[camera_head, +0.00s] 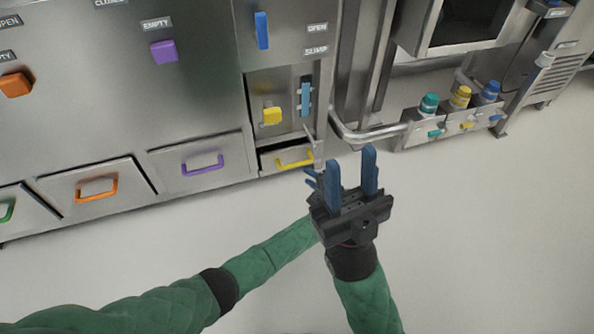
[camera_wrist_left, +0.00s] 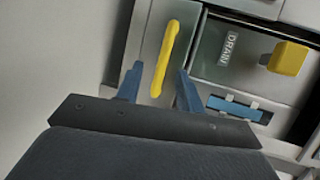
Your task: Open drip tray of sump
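The sump's drip tray (camera_head: 268,161) is the low drawer with a yellow handle (camera_head: 295,157) at the bottom of the right cabinet section. A dark gap shows above its front; I cannot tell how far out it stands. In the left wrist view the yellow handle (camera_wrist_left: 165,58) runs lengthwise, its near end between the fingertips of my left gripper (camera_wrist_left: 160,82), which is open. I cannot tell if the fingers touch it. In the head view my left gripper (camera_head: 312,178) is mostly hidden behind my right gripper (camera_head: 352,165), which is open and empty in front of the cabinet corner.
Above the tray are a yellow knob (camera_head: 272,115) and a blue latch (camera_head: 305,97). Drawers with purple (camera_head: 203,165) and orange (camera_head: 97,188) handles stand to the left. A metal pipe (camera_head: 365,135) and capped bottles (camera_head: 461,97) are at the right. The floor in front is clear.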

